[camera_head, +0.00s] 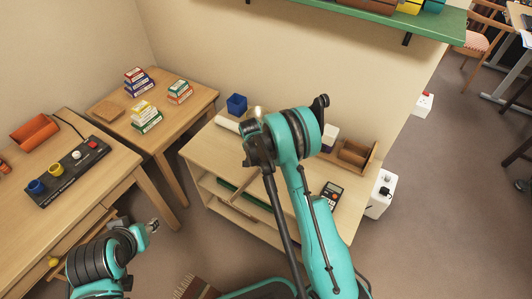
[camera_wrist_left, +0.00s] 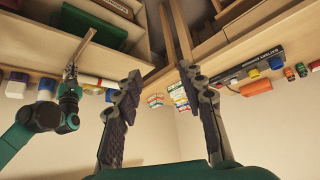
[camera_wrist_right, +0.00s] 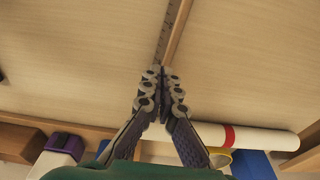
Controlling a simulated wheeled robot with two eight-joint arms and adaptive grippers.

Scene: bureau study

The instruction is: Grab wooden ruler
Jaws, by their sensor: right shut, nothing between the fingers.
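The wooden ruler (camera_wrist_right: 173,32) is a long thin strip with marks along one edge. In the right wrist view it runs up from my right gripper's tips over a pale wooden surface. My right gripper (camera_wrist_right: 162,72) is shut at the ruler's near end, with nothing between its fingers; whether it touches the ruler is unclear. In the left wrist view my right gripper (camera_wrist_left: 70,73) and the ruler (camera_wrist_left: 83,45) also show. In the head view my right arm partly hides the ruler (camera_head: 245,184). My left gripper (camera_wrist_left: 160,76) is open and empty, away from the ruler.
Desks stand left.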

